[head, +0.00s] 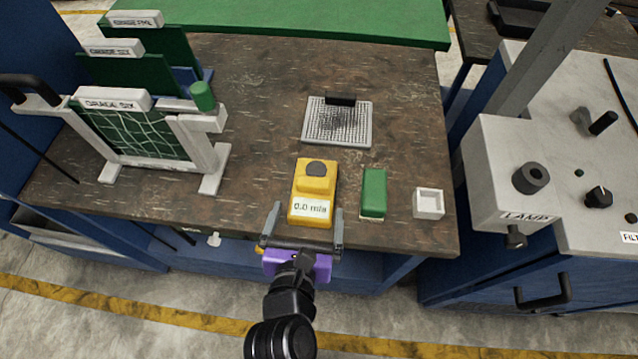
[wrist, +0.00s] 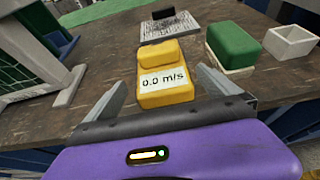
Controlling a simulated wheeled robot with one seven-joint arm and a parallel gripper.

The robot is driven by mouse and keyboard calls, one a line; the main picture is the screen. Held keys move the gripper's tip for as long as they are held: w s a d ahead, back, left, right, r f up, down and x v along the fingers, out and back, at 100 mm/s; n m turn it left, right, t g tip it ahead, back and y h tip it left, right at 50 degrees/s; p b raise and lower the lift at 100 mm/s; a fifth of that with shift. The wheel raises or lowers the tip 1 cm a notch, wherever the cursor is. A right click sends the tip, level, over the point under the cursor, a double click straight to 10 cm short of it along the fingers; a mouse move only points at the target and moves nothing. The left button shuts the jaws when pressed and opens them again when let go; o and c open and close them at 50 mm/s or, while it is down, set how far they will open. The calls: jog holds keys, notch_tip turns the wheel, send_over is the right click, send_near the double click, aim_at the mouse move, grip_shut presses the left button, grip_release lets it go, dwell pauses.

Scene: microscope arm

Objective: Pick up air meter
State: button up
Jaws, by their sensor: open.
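The air meter (head: 301,187) is a yellow block with a dark grey round cap on top and a white label reading "0.0 m/s". It lies on the dark worktop near the front edge. It also shows in the wrist view (wrist: 166,90), straight ahead of the fingers. My gripper (head: 304,226) is purple with grey fingers. It is open and empty at the near end of the meter, with the fingers spread to its left and right. In the wrist view my gripper (wrist: 182,88) has the meter's label end close to the gap between the fingers; whether they touch I cannot tell.
A green block (head: 373,190) on a pale base and a small white open box (head: 429,203) stand right of the meter. A gridded plate (head: 337,135) lies behind it. A white frame with a green net (head: 140,132) stands left. A lamp unit (head: 510,170) is at the right.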

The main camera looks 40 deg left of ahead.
aim_at(313, 194)
jog(key=shift+r+x, duration=0.15)
jog(key=shift+x, duration=1.8)
jog(key=shift+r+x, duration=0.1)
jog(key=shift+x, duration=1.85)
jog(key=shift+w+d, duration=0.1)
jog(key=shift+w, duration=0.05)
jog(key=c, duration=1.6)
